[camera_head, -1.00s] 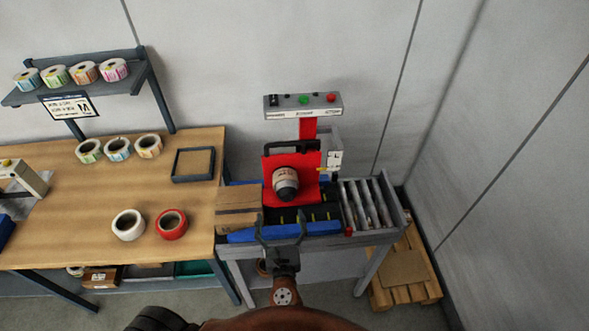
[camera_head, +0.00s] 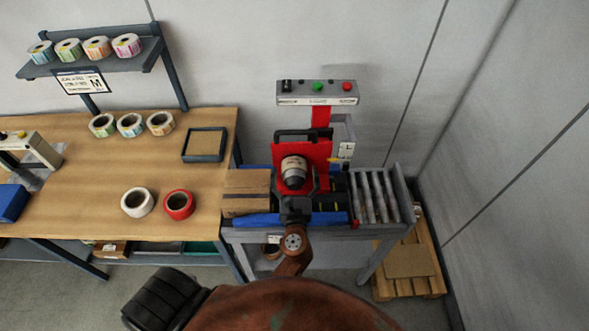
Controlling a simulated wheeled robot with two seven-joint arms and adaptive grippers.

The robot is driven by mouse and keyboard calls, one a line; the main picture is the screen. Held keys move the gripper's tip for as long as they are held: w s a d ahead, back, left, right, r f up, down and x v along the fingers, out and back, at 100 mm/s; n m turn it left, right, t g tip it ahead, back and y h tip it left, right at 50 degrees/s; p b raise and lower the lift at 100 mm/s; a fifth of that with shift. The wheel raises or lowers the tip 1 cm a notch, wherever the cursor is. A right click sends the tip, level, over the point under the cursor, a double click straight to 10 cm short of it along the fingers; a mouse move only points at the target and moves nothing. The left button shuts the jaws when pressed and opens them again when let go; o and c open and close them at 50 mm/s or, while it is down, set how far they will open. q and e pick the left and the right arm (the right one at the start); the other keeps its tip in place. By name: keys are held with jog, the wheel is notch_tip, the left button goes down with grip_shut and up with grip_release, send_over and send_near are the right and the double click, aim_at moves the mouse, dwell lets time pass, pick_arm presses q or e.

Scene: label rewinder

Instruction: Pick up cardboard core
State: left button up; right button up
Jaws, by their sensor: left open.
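A short pale roll with a tan edge (camera_head: 294,164) sits on the dark hub at the front of the red rewinder (camera_head: 318,150). It may be the cardboard core, but I cannot tell for sure. My left gripper (camera_head: 295,186) is open and empty. It is just in front of and below the hub, with its fingers to either side. I cannot tell whether it touches the roll. The gripper hides part of the dark tray behind the blue bin front (camera_head: 325,219). My right gripper is not in view.
A cardboard box (camera_head: 246,192) stands close left of the gripper. A roller rack (camera_head: 374,197) is at the right. The wooden table (camera_head: 75,170) holds several label rolls, a white roll (camera_head: 138,202) and a red roll (camera_head: 179,204). A pallet (camera_head: 408,262) lies on the floor.

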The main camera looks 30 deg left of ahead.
pick_arm(q)
jog(key=shift+c, duration=1.2)
jog(key=c, duration=0.9)
jog(key=shift+c, duration=0.3)
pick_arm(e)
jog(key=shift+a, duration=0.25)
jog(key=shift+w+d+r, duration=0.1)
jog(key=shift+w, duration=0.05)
